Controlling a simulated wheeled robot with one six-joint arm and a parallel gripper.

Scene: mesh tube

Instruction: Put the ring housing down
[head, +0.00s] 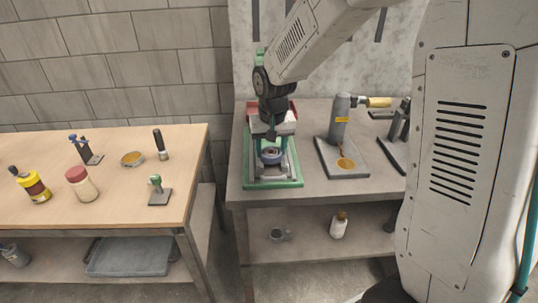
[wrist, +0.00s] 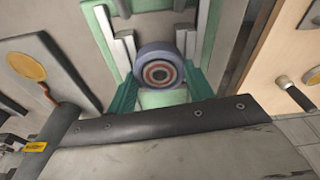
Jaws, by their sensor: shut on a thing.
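The ring housing (head: 271,156), a short blue-grey ring with a dark, reddish-ringed centre, shows at the front of my gripper (head: 269,147). It also shows in the wrist view (wrist: 158,68), between the green fingers of my gripper (wrist: 160,82). My gripper is shut on the ring housing. Both are over the green-framed fixture (head: 247,176) with light grey rails, on the grey bench. The fixture also shows in the wrist view (wrist: 97,20). Whether the ring housing touches the fixture or hangs just above it, I cannot tell. My arm hides the fixture's back part.
A red tray (head: 293,106) is behind my gripper. Right of the fixture stands a grey post tool (head: 339,122) on a plate with an orange disc (head: 346,164). A wooden table (head: 105,190) with bottles and small tools is at the left, across a gap.

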